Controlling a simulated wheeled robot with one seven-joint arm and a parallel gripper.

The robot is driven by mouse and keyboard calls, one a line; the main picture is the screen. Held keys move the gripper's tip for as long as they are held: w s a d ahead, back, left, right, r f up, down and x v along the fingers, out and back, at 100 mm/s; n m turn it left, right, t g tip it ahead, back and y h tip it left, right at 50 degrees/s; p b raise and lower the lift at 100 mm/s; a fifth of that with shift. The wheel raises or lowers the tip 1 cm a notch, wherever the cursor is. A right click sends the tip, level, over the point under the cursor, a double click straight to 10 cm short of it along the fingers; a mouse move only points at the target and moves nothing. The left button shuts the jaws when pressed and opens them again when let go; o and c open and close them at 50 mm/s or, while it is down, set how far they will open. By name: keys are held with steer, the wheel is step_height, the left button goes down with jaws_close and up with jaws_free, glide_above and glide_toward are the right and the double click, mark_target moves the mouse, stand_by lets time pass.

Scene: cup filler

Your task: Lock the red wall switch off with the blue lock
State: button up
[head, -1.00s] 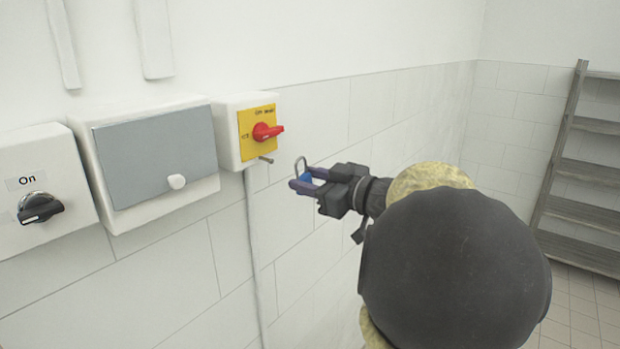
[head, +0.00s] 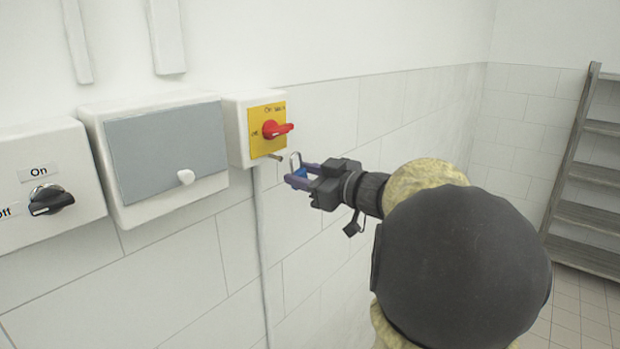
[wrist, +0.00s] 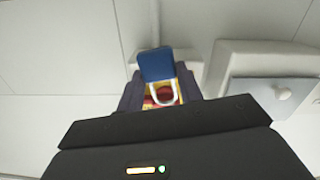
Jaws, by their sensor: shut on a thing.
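The red wall switch (head: 277,129) sits on a yellow plate (head: 258,146) on a white box on the wall. Its handle points right.
A white box with a grey cover (head: 166,152) hangs left of the switch. Farther left is a box with a black knob (head: 51,200) labelled On. A cable (head: 262,240) runs down below the switch box. A shelf rack (head: 590,170) stands at the far right.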

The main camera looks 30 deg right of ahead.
steer(key=shift+f+b+x, duration=0.15)
steer(key=shift+b+x, duration=0.05)
steer(key=shift+x, duration=1.15)
steer(key=shift+f+b+x, duration=0.15)
steer(key=shift+b+x, duration=0.05)
steer(key=shift+x, duration=1.2)
steer(key=shift+s, duration=0.1)
steer(key=o, duration=1.1)
steer(key=f+b+v, duration=0.1)
steer(key=b+v, duration=0.4)
steer(key=v, duration=1.2)
steer(key=shift+s+r+b, duration=0.15)
steer(key=shift+r+b, duration=0.15)
steer(key=shift+r, duration=0.1)
